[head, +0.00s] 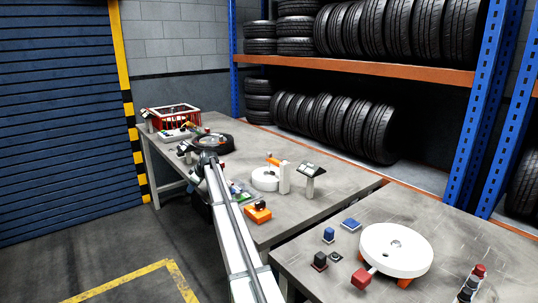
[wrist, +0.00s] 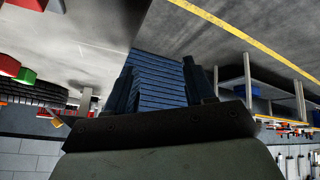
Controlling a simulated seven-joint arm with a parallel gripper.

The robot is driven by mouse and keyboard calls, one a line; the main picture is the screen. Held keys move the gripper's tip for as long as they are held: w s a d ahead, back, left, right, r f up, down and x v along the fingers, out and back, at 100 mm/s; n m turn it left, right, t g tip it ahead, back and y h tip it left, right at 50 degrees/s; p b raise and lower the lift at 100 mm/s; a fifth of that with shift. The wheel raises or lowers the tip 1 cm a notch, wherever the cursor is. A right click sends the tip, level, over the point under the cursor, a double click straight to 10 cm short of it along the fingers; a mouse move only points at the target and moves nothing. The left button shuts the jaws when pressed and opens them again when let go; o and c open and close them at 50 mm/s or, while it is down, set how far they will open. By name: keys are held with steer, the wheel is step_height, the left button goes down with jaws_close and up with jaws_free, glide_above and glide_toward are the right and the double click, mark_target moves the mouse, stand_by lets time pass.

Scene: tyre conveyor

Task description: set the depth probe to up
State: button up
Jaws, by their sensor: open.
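A white round gauge stand (head: 265,179) with a white post (head: 284,178) and an orange arm (head: 273,162) stands on the far grey table. It may be the depth probe, but it is too small to tell for sure, and its setting cannot be read. My gripper (head: 207,157) is over the left part of that table, left of the stand and close to a black tyre (head: 212,142) lying flat. In the wrist view my gripper (wrist: 163,88) shows two dark fingers apart, with nothing between them. The stand cannot be made out in the wrist view.
The far table (head: 335,183) also bears a red crate (head: 173,116), an orange block (head: 257,212) and a black-topped display post (head: 312,176). The near table (head: 330,285) holds a white turntable (head: 396,250) and small coloured blocks. Tyre racks (head: 400,68) stand behind.

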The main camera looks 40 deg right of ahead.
steer(key=d+r+n+t, duration=0.1)
steer(key=d+r, duration=1.6)
steer(key=r, duration=0.2)
steer(key=s+d+r+g+y, duration=0.1)
steer(key=s+d+y, duration=0.1)
steer(key=s+d, duration=0.85)
steer(key=s+d+r+g+y, duration=0.1)
steer(key=s+d+r+y, duration=0.1)
steer(key=s+d, duration=0.9)
steer(key=shift+n, duration=0.4)
steer(key=x, duration=0.9)
steer(key=w+d+x, duration=0.1)
steer(key=x, duration=0.3)
steer(key=shift+a+f, duration=0.15)
steer(key=shift+w, duration=0.1)
steer(key=shift+c, duration=0.5)
jaws_close()
